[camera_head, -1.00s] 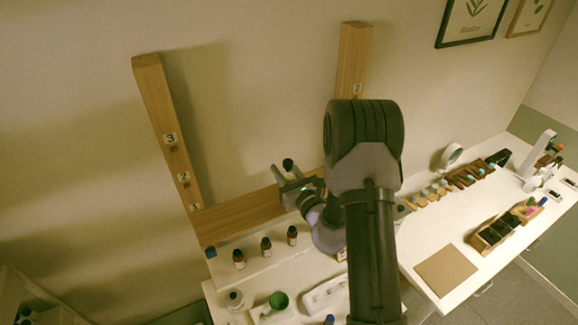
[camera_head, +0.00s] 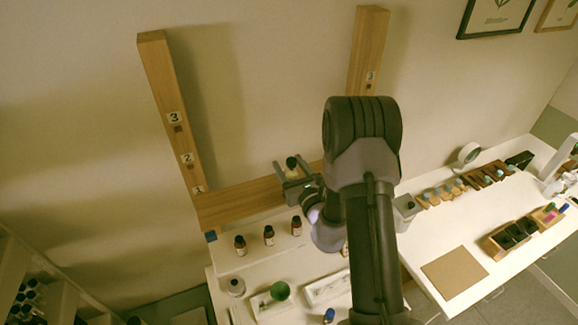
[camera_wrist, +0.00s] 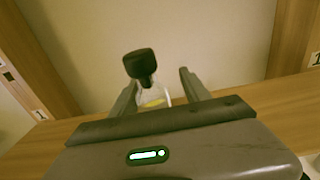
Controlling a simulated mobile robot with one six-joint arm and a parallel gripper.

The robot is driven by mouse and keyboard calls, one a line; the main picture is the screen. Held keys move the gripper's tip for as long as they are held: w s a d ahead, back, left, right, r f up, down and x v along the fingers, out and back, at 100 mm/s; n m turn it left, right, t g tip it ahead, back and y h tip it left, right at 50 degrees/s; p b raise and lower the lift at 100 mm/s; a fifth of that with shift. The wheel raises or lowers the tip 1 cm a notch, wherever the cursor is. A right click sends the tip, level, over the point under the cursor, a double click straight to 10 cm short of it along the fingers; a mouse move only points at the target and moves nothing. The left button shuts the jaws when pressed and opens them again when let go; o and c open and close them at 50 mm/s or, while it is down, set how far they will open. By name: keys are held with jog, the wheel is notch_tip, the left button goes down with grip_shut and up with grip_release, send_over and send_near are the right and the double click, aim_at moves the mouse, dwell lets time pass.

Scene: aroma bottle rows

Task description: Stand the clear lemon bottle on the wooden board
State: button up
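The clear bottle (camera_head: 292,172) has a black cap and a yellowish patch on its body. My gripper (camera_head: 290,178) holds it raised, in front of the wooden frame by the wall. In the wrist view the bottle (camera_wrist: 153,92) stands between the two fingers of my gripper (camera_wrist: 158,90), its cap leaning a little left; its lower part is hidden by the gripper's body. A flat, square brown wooden board (camera_head: 454,272) lies bare on the white table at the right.
The wooden frame (camera_head: 245,200) has numbered posts and a crossbar close behind my gripper. Several dark bottles (camera_head: 268,236) stand on a white step below. Wooden racks (camera_head: 487,174) and dark boxes (camera_head: 508,238) stand near the board.

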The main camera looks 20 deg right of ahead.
aim_at(296, 177)
jog(key=shift+a+r, duration=0.2)
jog(key=s+b, duration=0.1)
jog(key=s, duration=0.1)
jog(key=s+b, duration=0.1)
jog(key=s, duration=0.2)
jog(key=s+b, duration=0.1)
jog(key=s, duration=0.2)
jog(key=shift+s+d+f, duration=0.15)
jog(key=shift+s+f, duration=0.05)
jog(key=shift+f, duration=0.1)
jog(key=s+a+r+n+g+y+p, duration=0.1)
jog(key=s+a+r+n+g+y, duration=0.15)
jog(key=a+r+n+y, duration=0.5)
jog(key=s+a+r+n+g+y+p, duration=0.1)
jog(key=s+a+r+n+g+y, duration=0.15)
jog(key=a+r+y, duration=0.55)
jog(key=s+a+f+n+g+h, duration=0.1)
jog(key=s+a+n+g+h, duration=0.1)
jog(key=s+a+n+g, duration=1.25)
jog(key=s+d+f+n+t+h, duration=0.2)
jog(key=s+d+n+t+h, duration=0.25)
jog(key=s+d+h, duration=0.3)
jog(key=w+d+r+n+t+h, duration=0.2)
jog(key=d+r+n+t+h, duration=0.15)
jog(key=d, duration=0.35)
notch_tip(296, 177, down, 37)
jog(key=b, duration=3.7)
jog(key=shift+w+a+m+g, duration=0.3)
jog(key=shift+m+g, duration=0.05)
jog(key=shift+m, duration=0.1)
